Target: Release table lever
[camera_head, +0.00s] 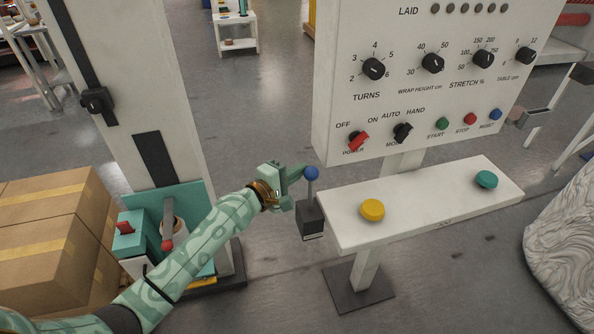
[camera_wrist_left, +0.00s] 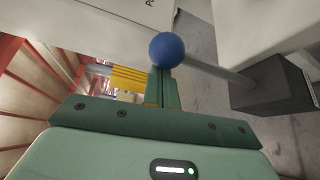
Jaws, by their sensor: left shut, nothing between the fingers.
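A lever with a blue ball knob (camera_head: 311,173) rises on a thin rod from a dark box (camera_head: 312,220) at the left end of the white button shelf. No label on it is readable. My left gripper (camera_head: 300,172) is shut and empty, with its fingertips right beside the knob. In the left wrist view the blue knob (camera_wrist_left: 167,50) sits just past the shut fingertips (camera_wrist_left: 165,75), and its rod runs right to the dark box (camera_wrist_left: 270,85). I cannot tell whether fingers and knob touch. My right gripper is not in view.
The white button shelf (camera_head: 440,215) carries a yellow button (camera_head: 372,210) and a teal button (camera_head: 486,180). The control panel (camera_head: 425,75) stands above it. A wrapped load (camera_head: 565,240) is at the right.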

